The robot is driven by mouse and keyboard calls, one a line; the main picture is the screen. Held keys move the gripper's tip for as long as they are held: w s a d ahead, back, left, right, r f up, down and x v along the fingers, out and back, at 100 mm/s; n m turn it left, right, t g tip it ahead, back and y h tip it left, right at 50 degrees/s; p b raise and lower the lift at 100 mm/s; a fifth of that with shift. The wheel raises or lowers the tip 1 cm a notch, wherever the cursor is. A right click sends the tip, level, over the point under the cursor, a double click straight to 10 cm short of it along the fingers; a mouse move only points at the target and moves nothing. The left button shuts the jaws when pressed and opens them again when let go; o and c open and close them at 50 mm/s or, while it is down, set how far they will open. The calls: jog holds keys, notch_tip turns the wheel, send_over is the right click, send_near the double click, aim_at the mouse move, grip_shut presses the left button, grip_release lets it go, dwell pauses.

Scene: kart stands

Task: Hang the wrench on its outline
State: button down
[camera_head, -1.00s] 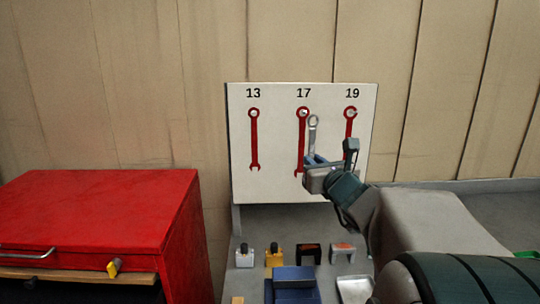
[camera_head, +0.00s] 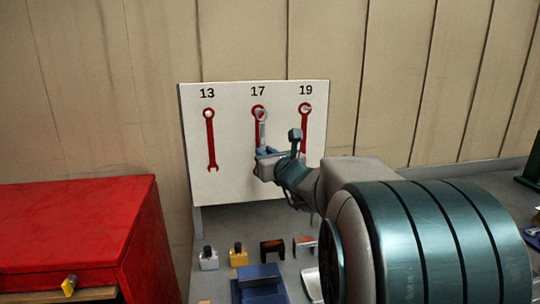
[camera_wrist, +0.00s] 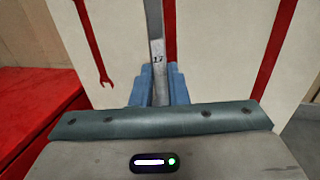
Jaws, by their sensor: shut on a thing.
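The silver wrench (camera_head: 262,130) is upright in my gripper (camera_head: 264,158), its ring end up at the red outline under 17 (camera_head: 259,107). The wrench covers most of that outline; I cannot tell whether its ring is around the peg. In the wrist view the wrench shaft (camera_wrist: 157,60), marked 17, stands between the blue fingers of my gripper (camera_wrist: 158,88), which are shut on it. The red 17 outline (camera_wrist: 170,30) shows just right of the shaft. The white board (camera_head: 232,150) also has red outlines under 13 (camera_head: 210,140) and 19 (camera_head: 304,128).
A red cabinet (camera_head: 80,235) stands at the left. Below the board, the grey bench holds a yellow item (camera_head: 238,256), a grey one (camera_head: 208,260), a dark holder (camera_head: 272,248) and a blue block (camera_head: 260,280). My arm covers the bench's right part.

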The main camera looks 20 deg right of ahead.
jog(key=shift+w+d+p, duration=0.15)
jog(key=shift+w+p, duration=0.05)
jog(key=shift+w, duration=0.5)
jog(key=shift+w+d+p, duration=0.15)
jog(key=shift+w, duration=0.55)
jog(key=shift+w+f+b, duration=0.45)
jog(key=shift+w+b, duration=0.15)
jog(key=shift+w, duration=0.1)
jog(key=shift+d+r, duration=0.1)
jog(key=c, duration=1.3)
grip_release()
jog(key=shift+w+d, duration=0.1)
jog(key=shift+c, duration=0.2)
jog(key=shift+r, duration=0.1)
